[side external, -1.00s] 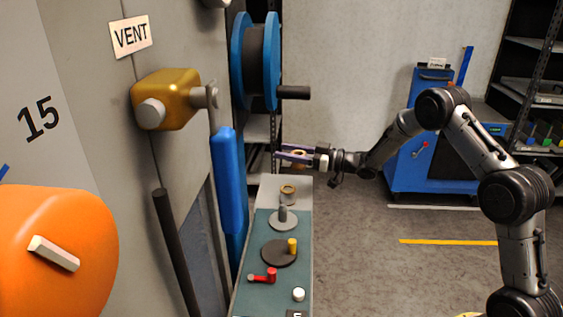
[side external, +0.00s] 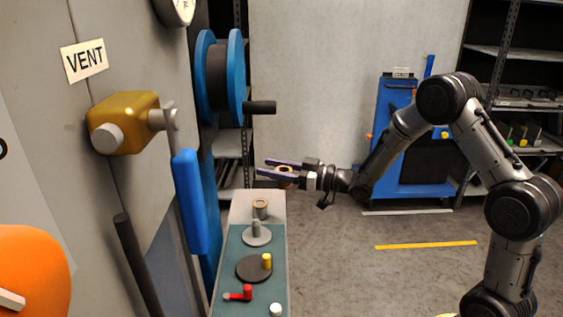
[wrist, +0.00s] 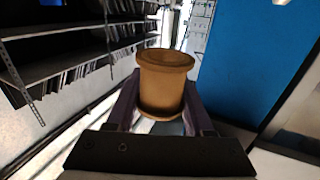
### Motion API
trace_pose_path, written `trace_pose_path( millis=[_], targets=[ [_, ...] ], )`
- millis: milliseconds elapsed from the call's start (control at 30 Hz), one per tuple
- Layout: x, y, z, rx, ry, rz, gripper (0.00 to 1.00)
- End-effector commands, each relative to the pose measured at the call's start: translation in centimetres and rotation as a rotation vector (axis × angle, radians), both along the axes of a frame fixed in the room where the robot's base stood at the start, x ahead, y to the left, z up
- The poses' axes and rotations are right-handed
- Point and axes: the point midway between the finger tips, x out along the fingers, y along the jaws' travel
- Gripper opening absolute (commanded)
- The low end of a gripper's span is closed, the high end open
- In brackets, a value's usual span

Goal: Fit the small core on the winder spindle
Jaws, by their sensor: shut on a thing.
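A small brown flanged core (wrist: 163,80) is upright between my gripper's two dark purple fingers in the wrist view. In the side view the core (side external: 286,171) shows only partly between the fingers. My gripper (side external: 263,167) is shut on it, in the air above the far end of the narrow bench. A grey disc with an upright grey post (side external: 256,230) and a dark disc with an off-centre yellow post (side external: 266,261) stand on the bench, apart from my gripper. I cannot tell which is the winder spindle.
A ringed grey cylinder (side external: 260,208) stands at the far end of the bench (side external: 272,194). A red crank (side external: 241,293) and a white knob (side external: 276,309) are nearer. A blue reel (side external: 218,78) with a dark handle (side external: 260,107) is on the left. Floor right of the bench is open.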

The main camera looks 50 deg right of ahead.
Motion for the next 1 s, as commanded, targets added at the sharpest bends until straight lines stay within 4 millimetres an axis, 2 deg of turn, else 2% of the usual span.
trace_pose_path(
  millis=[33, 200, 300, 400, 533, 1000],
  targets=[
    [0.1, 1.9, -0.5, 0.001, 0.001, 0.010, 0.00],
    [-0.2, 7.0, -1.7, -0.001, 0.000, 0.047, 0.00],
    [-0.6, 9.0, -1.9, 0.000, -0.001, 0.078, 0.00],
    [-0.8, 10.2, -2.0, -0.001, -0.002, 0.101, 0.00],
    [-0.9, 10.7, -2.0, 0.000, -0.001, 0.111, 0.00],
    [-0.9, 10.6, -2.5, -0.001, 0.000, 0.110, 0.00]
  ],
)
